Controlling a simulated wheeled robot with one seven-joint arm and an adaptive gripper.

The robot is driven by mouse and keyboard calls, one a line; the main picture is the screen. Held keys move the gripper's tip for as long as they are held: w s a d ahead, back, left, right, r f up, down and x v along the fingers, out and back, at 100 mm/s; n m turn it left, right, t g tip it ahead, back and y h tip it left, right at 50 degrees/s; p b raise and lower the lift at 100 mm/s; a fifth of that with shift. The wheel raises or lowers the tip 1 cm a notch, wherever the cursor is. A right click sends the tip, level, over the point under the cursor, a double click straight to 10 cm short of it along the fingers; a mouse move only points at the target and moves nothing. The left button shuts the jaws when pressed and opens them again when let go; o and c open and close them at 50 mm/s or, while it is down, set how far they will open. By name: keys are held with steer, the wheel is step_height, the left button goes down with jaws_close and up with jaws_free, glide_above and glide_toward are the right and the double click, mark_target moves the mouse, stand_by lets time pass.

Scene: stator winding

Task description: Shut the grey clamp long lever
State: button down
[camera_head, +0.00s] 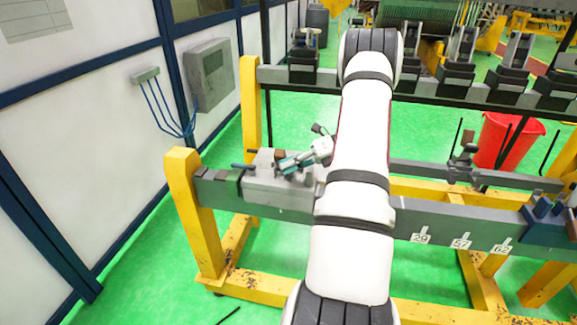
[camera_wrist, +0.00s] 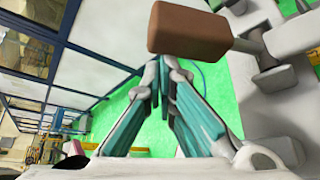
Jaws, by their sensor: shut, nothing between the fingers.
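My gripper (camera_head: 285,163) is shut and empty, with teal fingers, just above a grey clamp block (camera_head: 262,192) on the left end of the front beam. In the wrist view its fingertips (camera_wrist: 160,68) meet below a brown block-shaped end (camera_wrist: 186,27). That brown end joins a grey arm at the right and looks like a lever handle; the tips are close to it, but I cannot tell whether they touch. In the head view a thin dark bar (camera_head: 243,166) sticks out left of the clamp block. My arm hides what lies behind it.
The grey front beam (camera_head: 450,222) on a yellow frame (camera_head: 200,225) runs to the right, with numbered tags. A rear beam carries several dark clamps (camera_head: 455,75). A red bucket (camera_head: 507,140) stands at right. A white wall with a grey box (camera_head: 211,75) is at left.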

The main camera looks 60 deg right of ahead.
stand_by(0.3)
steer(key=v, duration=1.2)
steer(key=w+a+r+n+g+h, duration=0.1)
steer(key=w+a+r+n+g, duration=0.15)
steer(key=a+r+n, duration=0.45)
steer(key=w+a+r+n+g+h, duration=0.1)
steer(key=w+a+r+n+g, duration=0.2)
steer(key=a, duration=0.7)
steer(key=w+a+r+n+g+h, duration=0.2)
steer(key=w+a+r+n, duration=0.25)
steer(key=a, duration=0.45)
steer(key=s+a+r+n+t+h, duration=0.1)
steer(key=s+a+n+h, duration=0.2)
steer(key=s+a+n, duration=0.4)
steer(key=s+a+r+n+t+h, duration=0.1)
steer(key=s+a+n+t+h, duration=0.1)
steer(key=s+a+n, duration=0.5)
steer(key=shift+s+a+n+h, duration=0.4)
steer(key=shift+a+n+h, duration=0.3)
steer(key=shift+a+n, duration=3.2)
